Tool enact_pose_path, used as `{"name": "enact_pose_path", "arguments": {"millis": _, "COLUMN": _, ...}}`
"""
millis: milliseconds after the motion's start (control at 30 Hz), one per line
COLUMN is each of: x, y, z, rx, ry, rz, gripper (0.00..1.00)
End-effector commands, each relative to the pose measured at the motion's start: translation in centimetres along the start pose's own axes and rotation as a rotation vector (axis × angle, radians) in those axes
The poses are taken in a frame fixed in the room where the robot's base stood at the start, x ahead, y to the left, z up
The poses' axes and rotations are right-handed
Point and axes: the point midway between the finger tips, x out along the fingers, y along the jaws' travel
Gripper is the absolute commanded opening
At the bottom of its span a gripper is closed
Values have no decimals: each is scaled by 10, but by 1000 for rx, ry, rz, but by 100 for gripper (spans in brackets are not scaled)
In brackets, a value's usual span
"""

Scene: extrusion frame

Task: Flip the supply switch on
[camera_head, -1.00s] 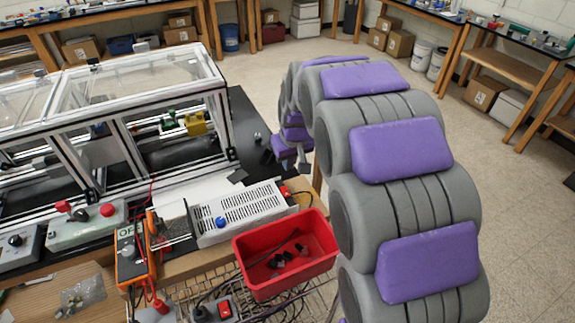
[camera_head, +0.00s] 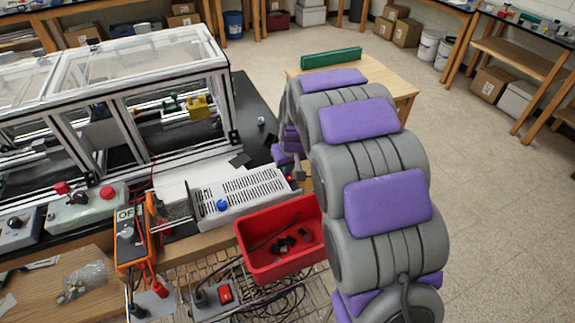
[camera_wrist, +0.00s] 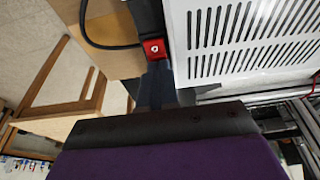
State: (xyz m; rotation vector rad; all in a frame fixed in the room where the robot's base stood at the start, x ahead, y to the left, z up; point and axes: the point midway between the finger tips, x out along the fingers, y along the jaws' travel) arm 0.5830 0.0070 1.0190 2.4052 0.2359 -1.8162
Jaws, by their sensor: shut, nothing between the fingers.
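The power supply (camera_head: 240,195) is a pale grey vented box with a blue knob on the bench edge. Its slotted top fills the upper right of the wrist view (camera_wrist: 245,35). A red switch (camera_wrist: 153,48) with a white mark sits on a black end piece beside the box; a bit of red shows at that end in the head view (camera_head: 290,179). My gripper (camera_wrist: 156,72) is shut and empty, its dark tip right by the lower edge of the switch. I cannot tell whether they touch. In the head view my gripper (camera_head: 298,175) is small and partly hidden.
A red bin (camera_head: 285,242) with dark parts stands in front of the supply, close to my arm. A power strip with a red switch (camera_head: 225,293) lies on the wire rack. An orange meter (camera_head: 130,240) stands left. A black cable (camera_wrist: 100,42) loops near the switch.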

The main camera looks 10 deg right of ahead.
Motion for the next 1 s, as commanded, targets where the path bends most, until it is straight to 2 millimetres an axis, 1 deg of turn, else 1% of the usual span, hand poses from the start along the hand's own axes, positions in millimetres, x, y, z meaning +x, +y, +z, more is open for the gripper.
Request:
{"name": "enact_pose_path", "arguments": {"millis": 300, "x": 1, "y": 1, "z": -4, "rx": -1, "ry": -30, "rz": 1, "gripper": 0}}
{"name": "enact_pose_path", "arguments": {"millis": 567, "x": 2, "y": 0, "z": -1, "rx": 0, "ry": -31, "rz": 0, "gripper": 0}}
{"name": "enact_pose_path", "arguments": {"millis": 1000, "x": -2, "y": 0, "z": 16, "rx": 1, "ry": -39, "rz": -2, "gripper": 0}}
